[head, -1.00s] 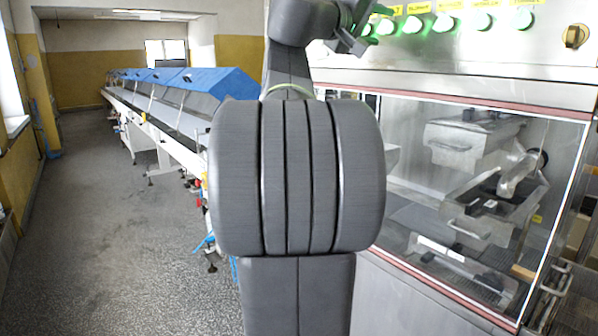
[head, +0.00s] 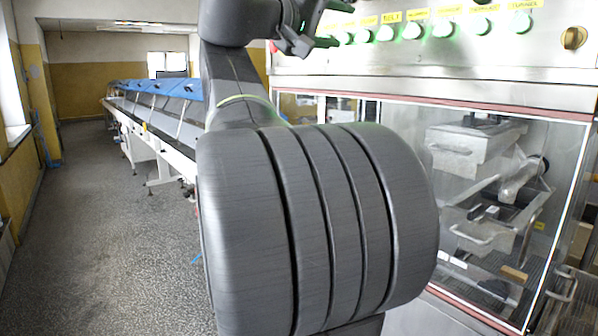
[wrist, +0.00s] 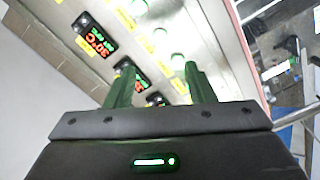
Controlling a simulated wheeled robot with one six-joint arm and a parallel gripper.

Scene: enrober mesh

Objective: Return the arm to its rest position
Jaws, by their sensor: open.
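My gripper (head: 330,24) is at the top middle of the head view, held out in front of the machine's control panel (head: 420,64). Its two fingers stand apart with nothing between them in the wrist view (wrist: 158,72). My own dark arm fills the middle of the head view and is bent, with its upper links raised. In the wrist view the fingers point toward the panel, with red and green lit displays (wrist: 95,38) and pale buttons behind them. The exact gap between fingers and panel cannot be told.
A glass-fronted enclosure (head: 400,140) with metal parts inside stands on the right below the panel. A long conveyor with blue covers (head: 185,88) runs back on the left. The grey floor (head: 90,220) at left is clear.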

